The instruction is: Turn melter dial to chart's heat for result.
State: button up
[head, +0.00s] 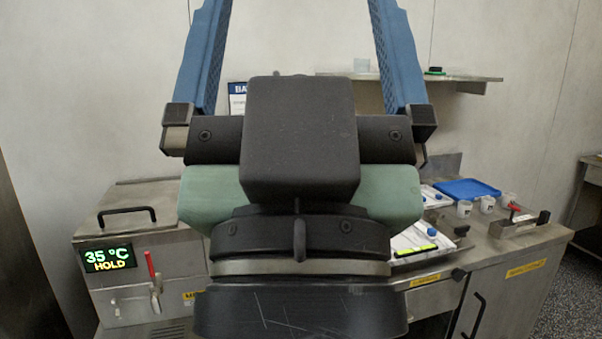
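The melter (140,245) is a steel box with a black lid handle at the left. Its lit display (108,258) reads "35 °C HOLD" in green and yellow. A red-handled lever (152,275) sits on its front. I cannot see a dial; my arm hides the melter's right part. A partly hidden blue-headed sheet (237,98) starting "BA" is on the back wall; I cannot tell whether it is the chart. My gripper (297,12) fills the middle, pointing up, its two blue fingers wide apart with nothing between them.
A steel counter (520,243) on the right holds a blue tray (467,189), several white cups (487,204) and a red-handled tool (515,212). A wall shelf (460,78) is behind. White trays with blue knobs are partly hidden by my arm.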

notch_tip(320, 180, up, 9)
jog(key=p, duration=0.6)
jog(key=shift+f, duration=0.2)
